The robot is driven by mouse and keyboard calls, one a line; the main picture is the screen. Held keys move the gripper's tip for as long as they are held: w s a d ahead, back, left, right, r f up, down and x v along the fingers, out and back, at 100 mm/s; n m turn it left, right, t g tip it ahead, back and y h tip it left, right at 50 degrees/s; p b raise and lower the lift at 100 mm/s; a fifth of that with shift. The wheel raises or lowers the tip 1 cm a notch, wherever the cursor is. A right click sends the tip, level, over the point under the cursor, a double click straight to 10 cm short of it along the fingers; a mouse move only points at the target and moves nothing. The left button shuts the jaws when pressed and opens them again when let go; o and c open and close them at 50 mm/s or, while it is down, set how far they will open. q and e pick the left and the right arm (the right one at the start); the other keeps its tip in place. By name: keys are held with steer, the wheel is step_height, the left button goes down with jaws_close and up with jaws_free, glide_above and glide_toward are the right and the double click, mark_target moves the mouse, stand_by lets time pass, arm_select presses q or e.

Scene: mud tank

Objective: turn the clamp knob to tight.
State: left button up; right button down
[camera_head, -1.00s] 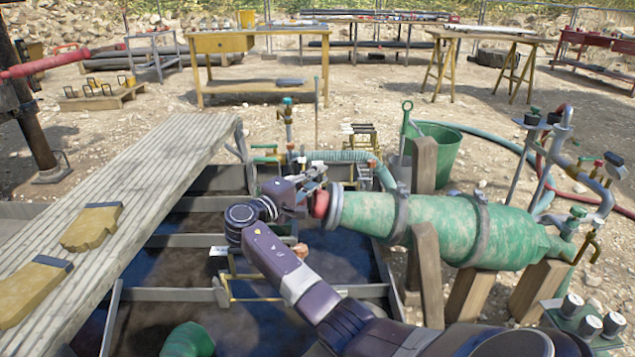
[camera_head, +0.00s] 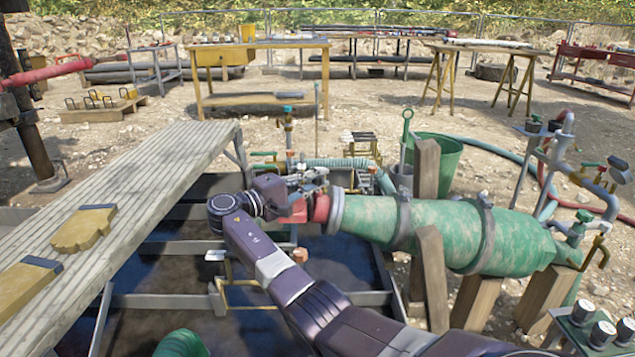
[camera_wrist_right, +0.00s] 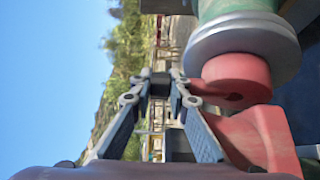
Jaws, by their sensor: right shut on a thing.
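The green ribbed cone-shaped vessel (camera_head: 455,228) lies on wooden posts, with a grey ring at its left end. A red end fitting (camera_head: 320,208) sticks out of that ring. It shows large at the right of the wrist view (camera_wrist_right: 238,80), with a red block below it. My right gripper (camera_head: 312,178) is at this end, beside the red fitting. In the wrist view its fingertips (camera_wrist_right: 160,85) are closed in on a small dark part, which seems to be the clamp knob. The fingers hide most of it, so its turn position cannot be read. My left gripper is out of view.
The dark mud tank (camera_head: 200,265) with grey rails lies below my right arm. A green bucket (camera_head: 437,157) and valve pipes (camera_head: 560,170) stand behind and right of the vessel.

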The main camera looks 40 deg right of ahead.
steer(key=shift+f, duration=0.1)
stand_by(0.3)
steer(key=c, duration=1.8)
jaws_free()
steer(key=shift+s, duration=0.1)
steer(key=shift+c, duration=0.2)
